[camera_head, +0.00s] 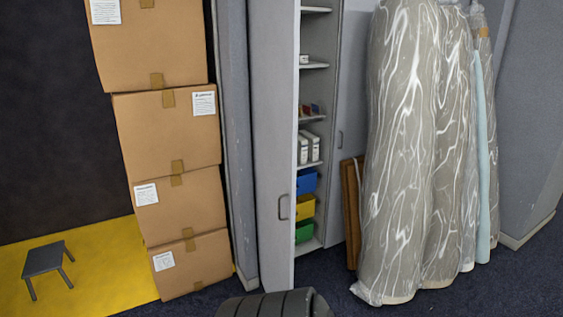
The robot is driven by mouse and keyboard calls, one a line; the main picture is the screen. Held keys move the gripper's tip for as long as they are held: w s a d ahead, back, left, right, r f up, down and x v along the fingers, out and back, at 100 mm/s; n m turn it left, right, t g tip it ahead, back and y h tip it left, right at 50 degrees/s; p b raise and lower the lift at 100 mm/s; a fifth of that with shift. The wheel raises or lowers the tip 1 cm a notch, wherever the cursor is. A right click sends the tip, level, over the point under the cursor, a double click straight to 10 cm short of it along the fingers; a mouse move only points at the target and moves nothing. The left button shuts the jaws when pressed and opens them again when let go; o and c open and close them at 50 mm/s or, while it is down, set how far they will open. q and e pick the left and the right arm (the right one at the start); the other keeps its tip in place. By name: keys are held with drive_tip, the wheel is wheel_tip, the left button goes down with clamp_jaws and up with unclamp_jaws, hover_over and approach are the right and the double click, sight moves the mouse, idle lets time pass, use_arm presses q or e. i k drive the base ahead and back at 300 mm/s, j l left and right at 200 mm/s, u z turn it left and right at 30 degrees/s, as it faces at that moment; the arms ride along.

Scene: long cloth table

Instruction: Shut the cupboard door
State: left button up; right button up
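The grey cupboard stands in the middle of the head view. Its left door (272,120) is open and stands out towards me, with a bar handle (283,207) low on the face I see. The shelves (314,65) show through the gap to the right of that door. The right door panel (350,100) appears shut, with its own handle (340,140); the wrapped rolls cover part of it. Neither of my grippers is in view.
Stacked cardboard boxes (168,130) stand left of the cupboard. Tall plastic-wrapped rolls (412,150) lean on the right, beside a brown board (351,215). A small dark stool (46,258) stands on yellow floor. Blue, yellow and green bins (305,207) sit inside the cupboard.

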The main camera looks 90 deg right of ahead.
sight(273, 26)
drive_tip(key=z, duration=2.15)
